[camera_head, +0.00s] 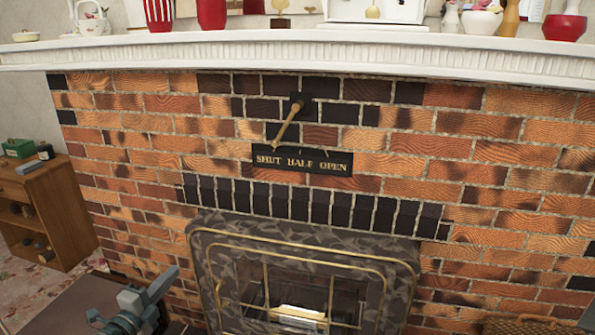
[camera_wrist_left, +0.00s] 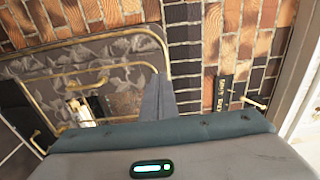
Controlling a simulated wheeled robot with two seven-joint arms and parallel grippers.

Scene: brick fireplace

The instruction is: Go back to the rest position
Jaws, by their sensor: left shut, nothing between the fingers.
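My left gripper (camera_head: 165,281) is low at the left in the head view, in front of the fireplace and apart from it. Its grey fingers are together and empty; they also show in the left wrist view (camera_wrist_left: 158,97). A brass lever (camera_head: 287,122) on the brick wall slants down to the left, its lower end near the word SHUT on a black sign (camera_head: 302,161). The lever also shows in the left wrist view (camera_wrist_left: 256,103), clear of the fingers. My right gripper is in neither view.
The fireplace surround (camera_head: 205,262) with brass trim is below the sign. A white mantel (camera_head: 300,50) bearing vases and pots juts out above. A wooden cabinet (camera_head: 68,215) stands at the left. Open space lies around the left gripper.

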